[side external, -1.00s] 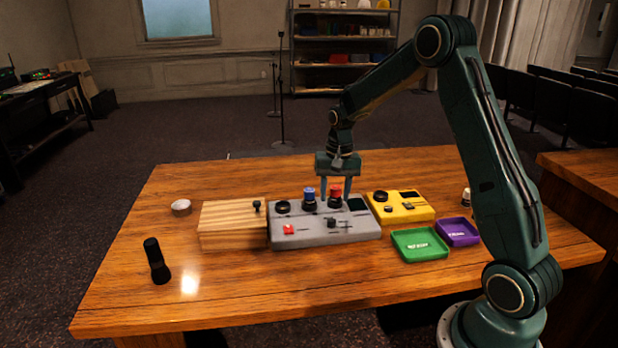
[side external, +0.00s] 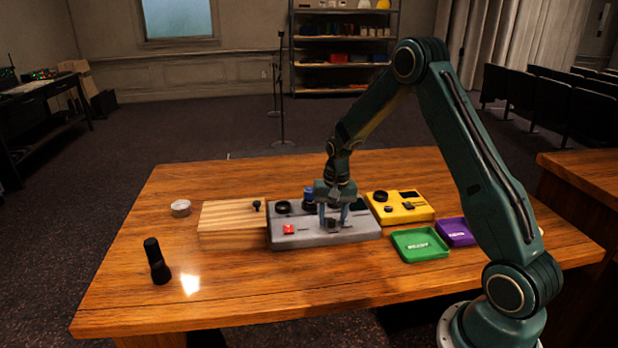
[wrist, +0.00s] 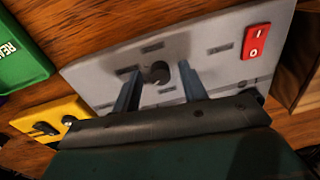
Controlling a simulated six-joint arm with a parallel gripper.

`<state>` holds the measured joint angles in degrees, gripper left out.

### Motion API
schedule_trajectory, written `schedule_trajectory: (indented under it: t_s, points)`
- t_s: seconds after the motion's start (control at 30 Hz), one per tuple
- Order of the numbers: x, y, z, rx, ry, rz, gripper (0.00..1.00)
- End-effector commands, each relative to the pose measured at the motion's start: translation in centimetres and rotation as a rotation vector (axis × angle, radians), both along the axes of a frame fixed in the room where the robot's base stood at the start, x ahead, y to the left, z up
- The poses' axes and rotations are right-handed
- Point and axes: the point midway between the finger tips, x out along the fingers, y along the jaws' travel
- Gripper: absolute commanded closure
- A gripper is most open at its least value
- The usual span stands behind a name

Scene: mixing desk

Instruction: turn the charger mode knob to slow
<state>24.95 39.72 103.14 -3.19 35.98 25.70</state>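A grey panel (side external: 290,241) sits mid-table with a small dark knob (wrist: 158,72) near its front edge. My gripper (side external: 333,223) points down over it. In the wrist view my gripper (wrist: 160,76) is open, one finger on each side of the dark knob, with a gap on both sides. The panel also has a black round knob (side external: 282,207), a blue-topped knob (side external: 308,194) and a red switch (side external: 289,229). A yellow box (side external: 420,215) with dark controls stands to the right. The labels are too small to read, so I cannot tell which is the charger.
A wooden block (side external: 232,240) with a small black knob stands left of the panel. A green tray (side external: 420,257) and a purple tray (side external: 455,242) lie to the right. A black flashlight-like object (side external: 157,262) and a round tin (side external: 181,208) are at the left. The front table area is clear.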

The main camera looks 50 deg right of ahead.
Motion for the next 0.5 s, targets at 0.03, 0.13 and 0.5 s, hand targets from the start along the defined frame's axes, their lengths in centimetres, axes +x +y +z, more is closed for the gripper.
schedule_trajectory:
  t_s: [0.03, 0.13, 0.5]
  points:
    - [0.0, 0.0, 0.02, 0.0, 0.0, 0.0, 0.67]
    - [0.0, 0.0, 0.03, 0.0, 0.0, 0.0, 0.87]
    - [0.01, -0.02, 0.06, 0.001, -0.001, 0.019, 1.0]
